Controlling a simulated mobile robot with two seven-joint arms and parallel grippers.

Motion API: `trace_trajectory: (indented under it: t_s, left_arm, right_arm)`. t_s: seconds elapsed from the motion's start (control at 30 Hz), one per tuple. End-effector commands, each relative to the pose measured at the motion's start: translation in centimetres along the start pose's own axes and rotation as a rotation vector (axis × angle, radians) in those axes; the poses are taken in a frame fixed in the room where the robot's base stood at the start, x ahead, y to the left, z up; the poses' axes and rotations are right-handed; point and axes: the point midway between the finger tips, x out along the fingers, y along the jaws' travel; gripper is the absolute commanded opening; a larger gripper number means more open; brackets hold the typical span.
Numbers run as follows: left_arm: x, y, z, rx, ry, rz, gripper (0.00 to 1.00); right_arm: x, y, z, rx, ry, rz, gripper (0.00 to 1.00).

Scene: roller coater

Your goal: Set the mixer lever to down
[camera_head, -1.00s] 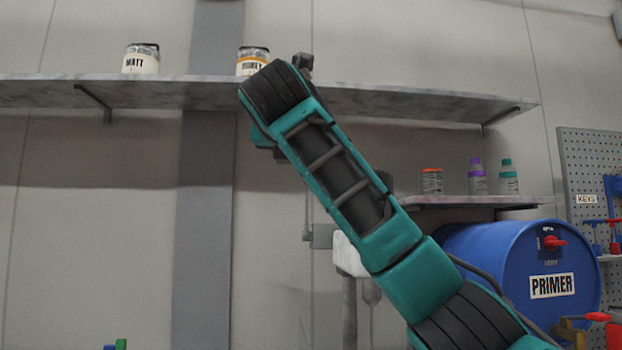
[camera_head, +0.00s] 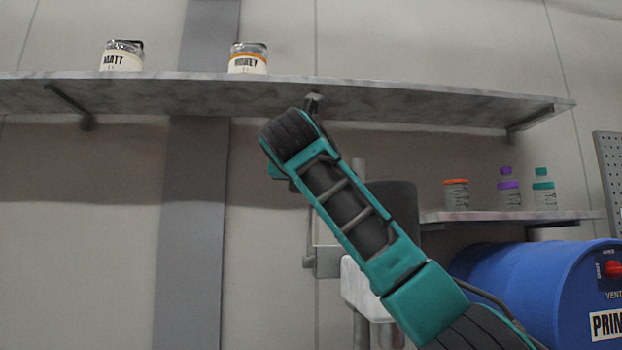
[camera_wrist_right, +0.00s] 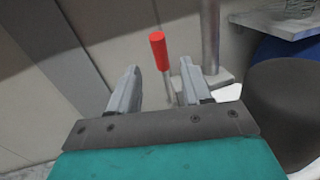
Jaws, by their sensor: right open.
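The mixer lever (camera_wrist_right: 158,51) shows in the right wrist view as a red grip on a thin metal rod, standing nearly upright with the grip uppermost. My right gripper (camera_wrist_right: 159,70) is open, with one finger on each side of the lever in this view. I see no clear contact, and the depth between fingers and lever is hard to tell. In the head view my right arm covers the lever and gripper. Parts of the grey mixer (camera_head: 401,205) show behind the arm. My left gripper is not in view.
A long shelf (camera_head: 420,100) with two jars (camera_head: 122,57) (camera_head: 248,60) runs above my arm. A lower shelf (camera_head: 500,216) carries small bottles. A blue primer drum (camera_head: 520,280) stands right of the arm. A dark round part (camera_wrist_right: 290,95) is right of the gripper.

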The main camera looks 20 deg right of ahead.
Motion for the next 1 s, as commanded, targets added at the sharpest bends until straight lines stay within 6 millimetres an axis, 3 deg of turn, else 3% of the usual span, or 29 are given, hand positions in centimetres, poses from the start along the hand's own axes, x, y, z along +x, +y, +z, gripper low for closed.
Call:
trace_trajectory:
  t_s: [0.2,0.4,0.87,1.0]
  left_arm:
    - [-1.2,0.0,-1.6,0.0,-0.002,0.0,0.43]
    - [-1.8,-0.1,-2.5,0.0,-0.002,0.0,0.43]
    - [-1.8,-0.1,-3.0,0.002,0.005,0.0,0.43]
    - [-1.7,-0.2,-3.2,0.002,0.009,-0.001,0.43]
  right_arm:
    - [4.5,0.0,0.3,-0.001,0.004,-0.003,0.48]
    - [6.9,0.0,0.2,0.0,0.003,-0.001,0.48]
    - [7.8,0.0,0.0,0.0,0.0,0.001,0.48]
    - [7.8,0.0,0.0,0.0,0.0,0.001,0.36]
